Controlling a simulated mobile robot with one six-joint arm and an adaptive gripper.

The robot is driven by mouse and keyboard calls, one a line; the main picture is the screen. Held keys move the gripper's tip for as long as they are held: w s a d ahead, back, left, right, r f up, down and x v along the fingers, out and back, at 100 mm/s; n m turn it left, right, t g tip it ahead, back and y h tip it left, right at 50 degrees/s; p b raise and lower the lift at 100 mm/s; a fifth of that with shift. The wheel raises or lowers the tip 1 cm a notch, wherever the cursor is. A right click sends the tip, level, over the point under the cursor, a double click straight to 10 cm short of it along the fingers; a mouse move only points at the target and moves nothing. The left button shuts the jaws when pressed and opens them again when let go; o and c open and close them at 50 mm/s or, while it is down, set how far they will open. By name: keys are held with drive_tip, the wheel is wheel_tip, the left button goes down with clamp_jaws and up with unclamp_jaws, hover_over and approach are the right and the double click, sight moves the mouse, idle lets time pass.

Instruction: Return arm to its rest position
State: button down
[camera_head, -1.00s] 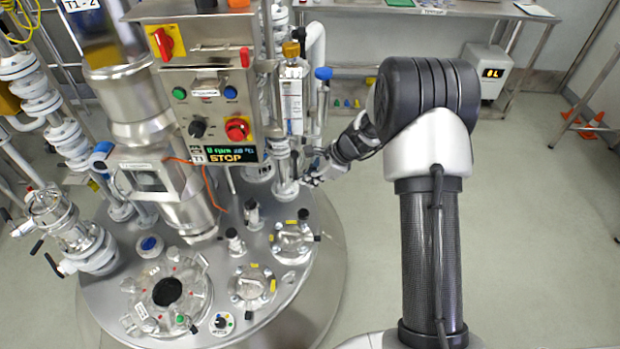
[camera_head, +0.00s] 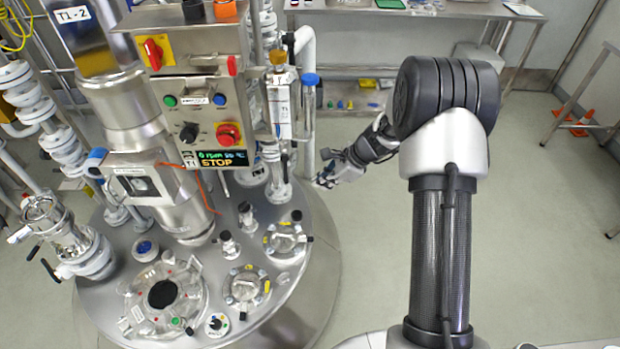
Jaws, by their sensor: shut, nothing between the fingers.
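My arm stands at the right of the reactor, its dark tube and black joint housing filling the right middle of the view. My gripper (camera_head: 326,180) is small in the picture, at the end of the wrist left of the housing. It is shut and empty. It hangs just off the right rim of the round steel reactor lid (camera_head: 318,235), near a vertical steel pipe (camera_head: 309,130) with a blue cap. I cannot tell the exact gap between the gripper and the rim or the pipe.
A control box (camera_head: 195,115) with buttons and a display reading STOP stands over the lid. Glass-covered ports (camera_head: 245,285) sit on the lid. A steel bench (camera_head: 420,12) is at the back. Orange cones (camera_head: 582,122) stand at the far right. Floor right of my arm is clear.

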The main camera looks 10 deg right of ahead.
drive_tip(key=s+d+p, duration=0.1)
drive_tip(key=s+d, duration=0.2)
drive_tip(key=d, duration=0.4)
drive_tip(key=s+a+r+n+h, duration=0.1)
drive_tip(key=s+a+r+n, duration=0.25)
drive_tip(key=r, duration=0.35)
drive_tip(key=s+a+r+n, duration=0.3)
drive_tip(key=s+r, duration=0.1)
drive_tip(key=r, duration=0.3)
drive_tip(key=s+a+r+n+h, duration=0.1)
drive_tip(key=s+a+r+n, duration=0.25)
drive_tip(key=r, duration=0.35)
drive_tip(key=s+r+n+h, duration=0.1)
drive_tip(key=s+n, duration=0.4)
drive_tip(key=s, duration=0.5)
drive_tip(key=s+r+n+t+h, duration=0.1)
drive_tip(key=s+r+n, duration=0.3)
drive_tip(key=s, duration=0.7)
drive_tip(key=shift+d+r+n+h, duration=0.3)
drive_tip(key=shift+r+n+h, duration=0.05)
drive_tip(key=shift+n+h, duration=0.5)
